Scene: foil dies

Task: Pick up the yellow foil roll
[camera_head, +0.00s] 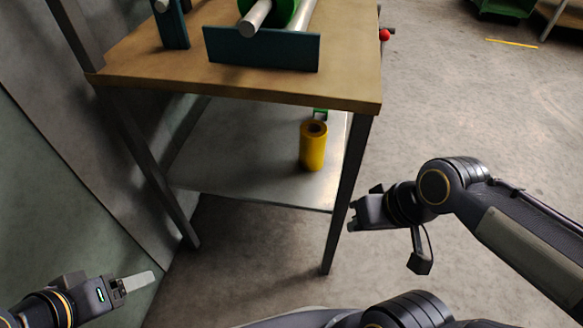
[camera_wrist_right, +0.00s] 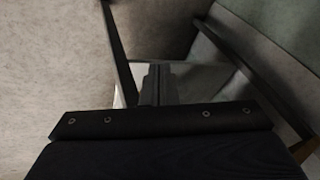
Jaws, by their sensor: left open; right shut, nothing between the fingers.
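The yellow foil roll (camera_head: 313,147) stands upright on the grey lower shelf (camera_head: 235,160) of the table, near its right side and under the wooden top. My right gripper (camera_head: 352,220) is shut and empty. In the head view it appears just right of the table's front right leg, apart from the roll. In the right wrist view its shut fingers (camera_wrist_right: 157,85) point toward the shelf, and the roll does not show there. My left gripper (camera_head: 140,281) is at the lower left, away from the roll, open and empty.
The wooden table top (camera_head: 240,80) overhangs the shelf and carries a blue-green stand (camera_head: 262,50) with a green roller. The front right leg (camera_head: 347,200) stands between my right gripper and the shelf. A small green item (camera_head: 320,114) sits behind the roll.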

